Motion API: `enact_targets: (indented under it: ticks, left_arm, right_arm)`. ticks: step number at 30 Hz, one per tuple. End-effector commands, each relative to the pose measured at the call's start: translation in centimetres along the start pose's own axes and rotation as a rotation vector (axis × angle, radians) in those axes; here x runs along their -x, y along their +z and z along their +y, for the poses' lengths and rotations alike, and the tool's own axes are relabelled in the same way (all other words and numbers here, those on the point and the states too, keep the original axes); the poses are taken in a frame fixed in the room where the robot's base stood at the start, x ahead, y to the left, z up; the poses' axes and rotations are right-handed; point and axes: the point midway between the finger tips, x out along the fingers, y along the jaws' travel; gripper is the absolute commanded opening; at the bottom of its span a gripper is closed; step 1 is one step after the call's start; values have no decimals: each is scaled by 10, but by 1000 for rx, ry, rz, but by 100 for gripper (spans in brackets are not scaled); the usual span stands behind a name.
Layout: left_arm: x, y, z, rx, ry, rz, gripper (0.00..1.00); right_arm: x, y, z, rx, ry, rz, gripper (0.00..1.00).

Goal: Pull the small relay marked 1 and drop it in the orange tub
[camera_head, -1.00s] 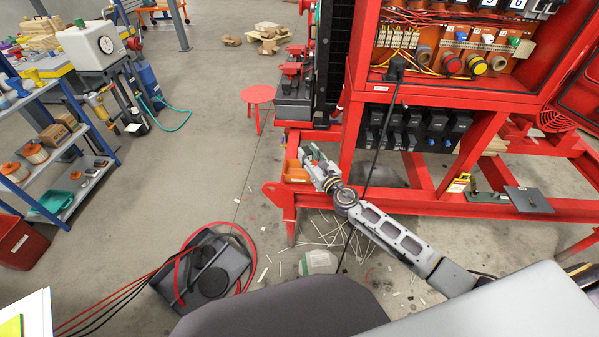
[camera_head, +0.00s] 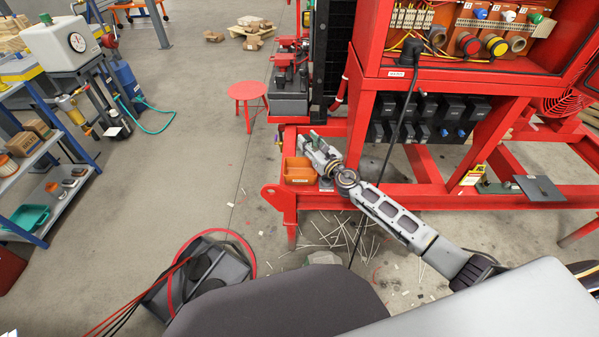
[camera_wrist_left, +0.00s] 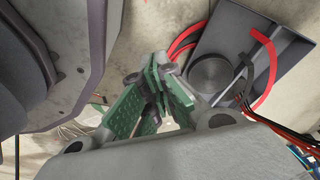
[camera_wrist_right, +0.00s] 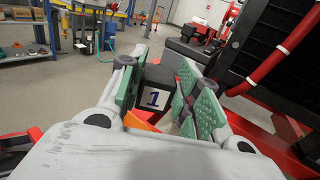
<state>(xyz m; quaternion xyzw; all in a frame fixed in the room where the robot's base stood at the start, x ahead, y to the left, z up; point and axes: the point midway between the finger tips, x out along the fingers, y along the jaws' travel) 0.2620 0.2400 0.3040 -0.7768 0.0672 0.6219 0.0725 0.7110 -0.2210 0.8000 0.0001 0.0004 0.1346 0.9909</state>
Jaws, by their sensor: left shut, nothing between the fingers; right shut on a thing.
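The small relay marked 1 (camera_wrist_right: 155,95) is a dark block with a white number label, between the green-padded fingers of my right gripper (camera_wrist_right: 158,100). In the head view my right gripper (camera_head: 312,146) is above and just right of the orange tub (camera_head: 299,172), which sits on the red frame's near left corner. The relay cannot be made out there. A bit of orange from the tub (camera_wrist_right: 140,122) shows below the relay in the right wrist view. My left gripper (camera_wrist_left: 155,100) is shut and empty, seen only in the left wrist view.
The red skid cabinet (camera_head: 450,72) stands right of the tub, with a black cable (camera_head: 400,110) hanging from it in front of the frame. A red stool (camera_head: 247,92) stands behind left. A dark box with red hose (camera_head: 200,280) lies on the floor.

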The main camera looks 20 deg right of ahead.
Motion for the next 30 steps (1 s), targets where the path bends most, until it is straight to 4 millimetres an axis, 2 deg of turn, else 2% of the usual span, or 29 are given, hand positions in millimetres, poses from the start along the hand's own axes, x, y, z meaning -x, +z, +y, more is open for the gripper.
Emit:
enact_targets:
  ticks: [19, 30]
  left_arm:
    - [5, -8, 3, 0, 4, -3, 0]
    - [24, -26, 12, -1, 17, -15, 0]
  right_arm:
    - [0, -4, 0, 0, 0, 0, 8]
    - [0, -14, 0, 0, 0, 0, 8]
